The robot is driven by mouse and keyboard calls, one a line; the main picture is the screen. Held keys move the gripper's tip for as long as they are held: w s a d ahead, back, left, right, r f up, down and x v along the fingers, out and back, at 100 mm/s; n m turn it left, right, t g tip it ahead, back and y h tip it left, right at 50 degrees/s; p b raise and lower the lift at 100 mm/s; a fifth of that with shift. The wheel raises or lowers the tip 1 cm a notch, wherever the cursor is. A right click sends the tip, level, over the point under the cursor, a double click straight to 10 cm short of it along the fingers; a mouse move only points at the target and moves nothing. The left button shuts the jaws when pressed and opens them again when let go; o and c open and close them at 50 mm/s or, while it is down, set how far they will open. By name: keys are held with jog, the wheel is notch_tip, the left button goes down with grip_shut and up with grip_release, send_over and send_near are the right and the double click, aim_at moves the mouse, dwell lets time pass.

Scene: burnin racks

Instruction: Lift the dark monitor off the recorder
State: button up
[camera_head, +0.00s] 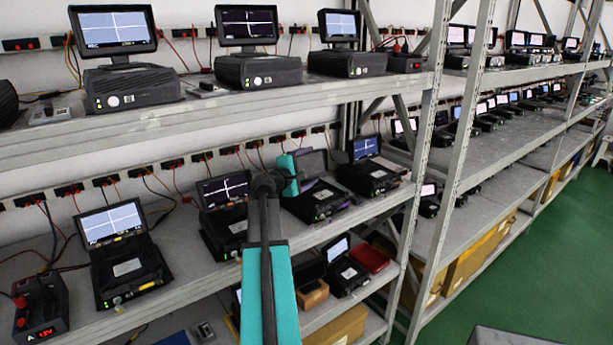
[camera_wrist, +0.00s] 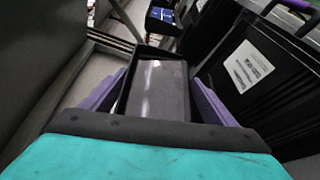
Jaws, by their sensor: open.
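The dark monitor (camera_head: 312,163) has a blank grey-black screen and stands at the back of its recorder (camera_head: 318,201) on the middle shelf. My gripper (camera_wrist: 160,79) is open, with one purple finger on each side of the monitor (camera_wrist: 158,92) in the wrist view. I cannot tell whether the fingers touch it. The recorder (camera_wrist: 246,75), black with a white label, shows at the right of the wrist view. In the head view my teal wrist hides the monitor's left side, and the fingertips are hard to make out.
A recorder with a lit monitor (camera_head: 224,190) stands to the left, and another lit monitor (camera_head: 364,148) stands close on the right. The upper shelf (camera_head: 230,108) runs above. Cables hang along the back wall.

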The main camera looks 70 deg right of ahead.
aim_at(313, 156)
jog(key=c, duration=1.1)
jog(key=shift+r, duration=0.15)
jog(key=shift+r+b, duration=0.85)
jog(key=shift+r, duration=0.65)
jog(key=s+a+b, duration=0.1)
jog(key=s+a, duration=0.2)
jog(key=s, duration=0.1)
jog(key=s+a+r+b, duration=0.1)
jog(key=s+a+b, duration=0.1)
jog(key=s, duration=0.3)
jog(key=s+a+b, duration=0.1)
jog(key=s+a, duration=0.2)
jog(key=s, duration=0.1)
jog(key=shift+s+a+r, duration=0.2)
jog(key=shift+a+r, duration=0.1)
jog(key=shift+r, duration=0.1)
